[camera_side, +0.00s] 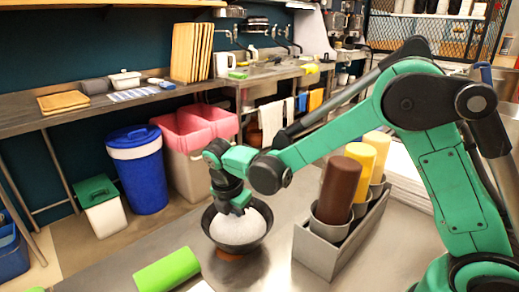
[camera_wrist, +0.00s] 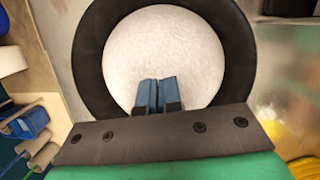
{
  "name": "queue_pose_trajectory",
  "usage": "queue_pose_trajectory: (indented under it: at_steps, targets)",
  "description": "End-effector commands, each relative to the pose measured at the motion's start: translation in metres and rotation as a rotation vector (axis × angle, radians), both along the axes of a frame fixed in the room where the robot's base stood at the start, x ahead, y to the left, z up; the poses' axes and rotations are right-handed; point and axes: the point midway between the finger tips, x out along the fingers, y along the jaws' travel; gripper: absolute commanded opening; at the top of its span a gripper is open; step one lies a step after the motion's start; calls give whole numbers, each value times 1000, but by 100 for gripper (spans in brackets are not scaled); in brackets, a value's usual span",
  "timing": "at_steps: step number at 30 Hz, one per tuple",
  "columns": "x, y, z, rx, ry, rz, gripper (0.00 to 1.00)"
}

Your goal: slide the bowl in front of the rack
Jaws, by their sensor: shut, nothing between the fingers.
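A dark round bowl (camera_side: 213,233) with white contents (camera_side: 240,224) stands on the steel table, left of the rack. In the wrist view the dark rim of the bowl (camera_wrist: 90,55) rings the white contents (camera_wrist: 165,50). A grey metal rack (camera_side: 316,250) holds a brown bottle and yellow bottles upright. My gripper (camera_side: 238,205) is shut and points down over the bowl, near its back rim. In the wrist view the blue fingertips of my gripper (camera_wrist: 158,92) are together over the white contents. I cannot tell whether they touch it.
A bright green object (camera_side: 168,270) lies at the front left of the table. An orange-brown piece (camera_side: 230,256) shows under the bowl's front. A gap of bare table (camera_side: 280,240) lies between the bowl and the rack. White trays are behind the rack.

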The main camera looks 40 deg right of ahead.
Motion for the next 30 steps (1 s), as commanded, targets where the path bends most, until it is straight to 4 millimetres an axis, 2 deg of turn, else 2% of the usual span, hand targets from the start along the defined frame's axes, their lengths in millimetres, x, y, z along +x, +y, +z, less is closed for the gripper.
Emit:
queue_pose_trajectory:
  at_steps: [1, 6, 23, 26, 30]
  targets:
    - [2, -11, 2, -1, -1, -8, 0]
    - [5, -31, 2, 0, -1, -6, 0]
    - [7, -44, 3, 0, -1, -5, 0]
    - [9, -62, 3, 0, -1, -9, 0]
    - [14, -103, 3, 0, -1, -12, 0]
